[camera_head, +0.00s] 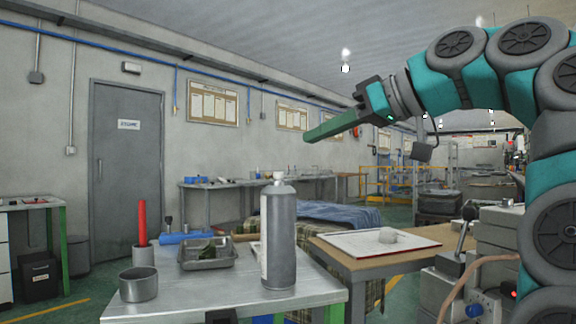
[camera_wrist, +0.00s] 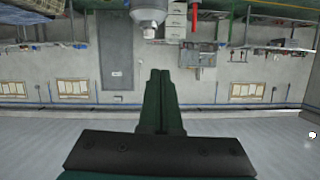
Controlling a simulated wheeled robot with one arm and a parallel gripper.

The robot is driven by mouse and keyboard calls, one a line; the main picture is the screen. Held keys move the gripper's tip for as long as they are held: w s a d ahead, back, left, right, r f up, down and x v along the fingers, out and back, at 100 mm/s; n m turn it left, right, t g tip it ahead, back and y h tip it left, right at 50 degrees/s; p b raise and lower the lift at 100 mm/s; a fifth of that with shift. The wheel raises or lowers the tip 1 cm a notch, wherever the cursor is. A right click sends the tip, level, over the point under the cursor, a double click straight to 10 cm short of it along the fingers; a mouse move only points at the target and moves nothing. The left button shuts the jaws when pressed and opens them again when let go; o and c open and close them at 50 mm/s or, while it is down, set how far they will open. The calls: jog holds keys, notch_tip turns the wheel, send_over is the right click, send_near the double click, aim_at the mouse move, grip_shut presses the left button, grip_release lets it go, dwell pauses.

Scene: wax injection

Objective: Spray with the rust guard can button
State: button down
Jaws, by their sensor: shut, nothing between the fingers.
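The rust guard can (camera_head: 279,240) is a tall grey spray can with a pale label and a white button (camera_head: 279,176) on top. It stands upright on the metal table (camera_head: 315,290) in the head view. My gripper (camera_head: 307,139) is shut and empty, in the air above and to the right of the can, its fingers pointing left and slightly down. In the wrist view the picture is upside down. My shut green fingers (camera_wrist: 160,75) reach toward the top edge, and part of the can (camera_wrist: 149,18) shows just left of their tips, apart from them.
On the same table are a metal cup (camera_head: 138,284), a metal tray (camera_head: 190,262) and a red stick (camera_head: 142,222) in a holder. A wooden table (camera_head: 340,258) with a white board (camera_head: 375,244) stands to the right. The air around my gripper is clear.

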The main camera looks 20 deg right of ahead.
jog(key=d+r, duration=0.1)
jog(key=d+r+t, duration=0.1)
jog(key=shift+s+d, duration=0.3)
jog(key=b, duration=0.2)
send_over(278, 175)
jog(key=s+d, duration=0.1)
jog(key=d, duration=0.1)
notch_tip(278, 175, down, 2)
jog(key=shift+a+f, duration=0.15)
jog(key=shift+f, duration=0.1)
jog(key=shift+s+f, duration=0.15)
jog(key=shift+f, duration=1.75)
jog(key=shift+f, duration=0.1)
